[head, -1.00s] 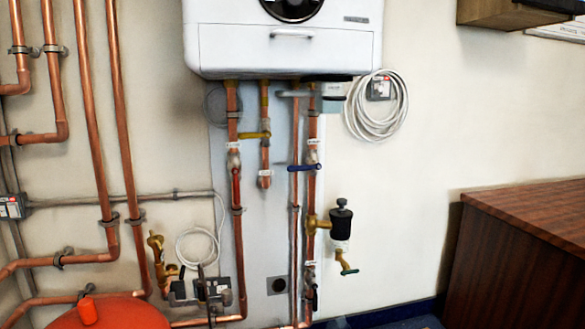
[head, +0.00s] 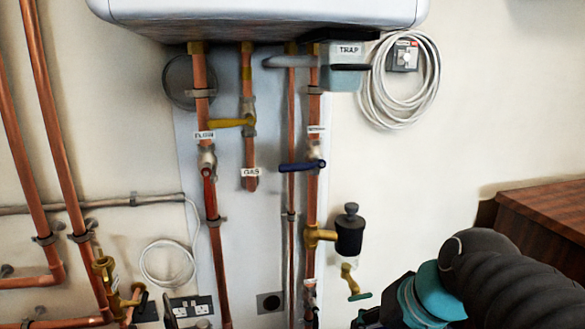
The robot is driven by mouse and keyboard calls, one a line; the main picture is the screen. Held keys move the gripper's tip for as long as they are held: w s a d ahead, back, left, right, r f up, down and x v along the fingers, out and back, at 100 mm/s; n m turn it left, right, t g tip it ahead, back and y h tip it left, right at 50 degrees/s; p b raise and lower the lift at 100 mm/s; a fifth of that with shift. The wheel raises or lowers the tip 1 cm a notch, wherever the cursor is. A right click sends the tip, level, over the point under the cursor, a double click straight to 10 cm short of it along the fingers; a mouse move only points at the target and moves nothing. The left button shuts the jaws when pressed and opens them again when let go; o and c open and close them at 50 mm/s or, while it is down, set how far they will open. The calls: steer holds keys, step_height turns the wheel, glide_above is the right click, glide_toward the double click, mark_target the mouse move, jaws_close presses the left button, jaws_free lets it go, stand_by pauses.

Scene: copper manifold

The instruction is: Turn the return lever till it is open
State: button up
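The return lever (head: 302,166) is a dark blue handle on the valve of the right-hand copper pipe (head: 312,205), below a small white label too blurred to read fully. The lever lies level, across the pipe, pointing left over a thinner copper pipe. Part of my arm, black and teal, shows at the lower right, below and right of the lever and well apart from it. The gripper's fingers are not visible.
The red flow lever (head: 209,188) hangs along its pipe. The yellow gas lever (head: 231,123) lies level. A black-capped brass fitting (head: 349,232) and a green-handled tap (head: 355,288) jut out below right. A coiled white cable (head: 398,85) and wooden cabinet (head: 535,215) are right.

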steer(key=w+a+r+m+t+y+b, duration=0.1)
steer(key=w+a+r+m+y, duration=0.15)
steer(key=w+r, duration=0.35)
steer(key=w+a+r+m+y, duration=0.1)
steer(key=w+a+r+y, duration=0.2)
steer(key=w, duration=0.5)
steer(key=m+t+y, duration=0.1)
steer(key=t+y, duration=0.1)
steer(key=y, duration=0.4)
glide_toward(298, 168)
steer(key=x, duration=1.1)
steer(key=shift+w+a, duration=0.1)
jaws_close()
